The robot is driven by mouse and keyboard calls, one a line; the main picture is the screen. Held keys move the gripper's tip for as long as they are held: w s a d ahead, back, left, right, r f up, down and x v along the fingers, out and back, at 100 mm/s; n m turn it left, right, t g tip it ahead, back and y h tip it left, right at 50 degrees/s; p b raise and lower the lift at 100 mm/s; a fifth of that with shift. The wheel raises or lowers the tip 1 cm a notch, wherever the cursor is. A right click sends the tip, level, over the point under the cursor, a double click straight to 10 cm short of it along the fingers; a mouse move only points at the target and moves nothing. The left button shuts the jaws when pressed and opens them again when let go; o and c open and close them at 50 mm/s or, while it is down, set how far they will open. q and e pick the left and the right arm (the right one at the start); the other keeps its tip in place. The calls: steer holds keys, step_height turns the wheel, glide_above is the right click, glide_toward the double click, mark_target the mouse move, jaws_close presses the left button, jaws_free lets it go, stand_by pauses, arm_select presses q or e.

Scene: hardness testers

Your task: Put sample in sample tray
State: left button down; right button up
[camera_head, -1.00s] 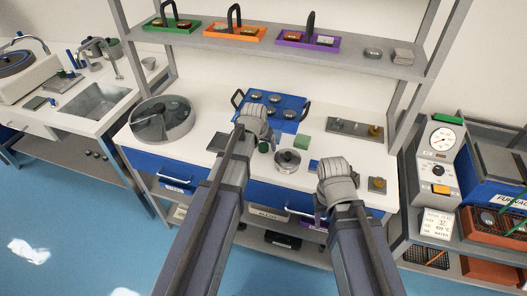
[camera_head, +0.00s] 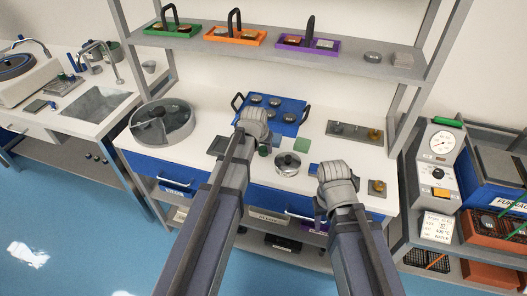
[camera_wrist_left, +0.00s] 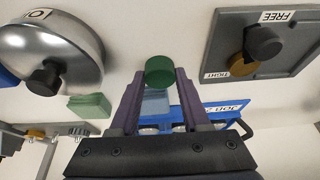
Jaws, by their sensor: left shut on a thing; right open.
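A green cylindrical sample (camera_wrist_left: 159,71) is between the fingers of my left gripper (camera_wrist_left: 155,85), which is shut on it. In the head view the sample shows as a small green spot (camera_head: 263,152) beside my left gripper (camera_head: 257,140), over the bench. A blue tray (camera_head: 294,128) with two dark handles and several round silver pieces stands just beyond it; its blue edge with a label also shows in the left wrist view (camera_wrist_left: 222,108). My right gripper (camera_head: 334,180) is over the right front of the bench, holding nothing visible; its fingers are mostly hidden.
Near the left gripper are a silver round-lidded device (camera_head: 288,163), a green block (camera_head: 303,144) and a grey plate with a black knob (camera_wrist_left: 290,62). A round basin (camera_head: 163,122) stands left. A grey fixture plate (camera_head: 350,131) lies back right. A shelf (camera_head: 350,56) overhangs the back.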

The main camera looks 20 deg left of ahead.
mark_target(262, 150)
arm_select(q)
steer(key=shift+r, duration=0.1)
step_height(262, 150, up, 10)
steer(key=p, duration=1)
steer(key=shift+a, duration=0.1)
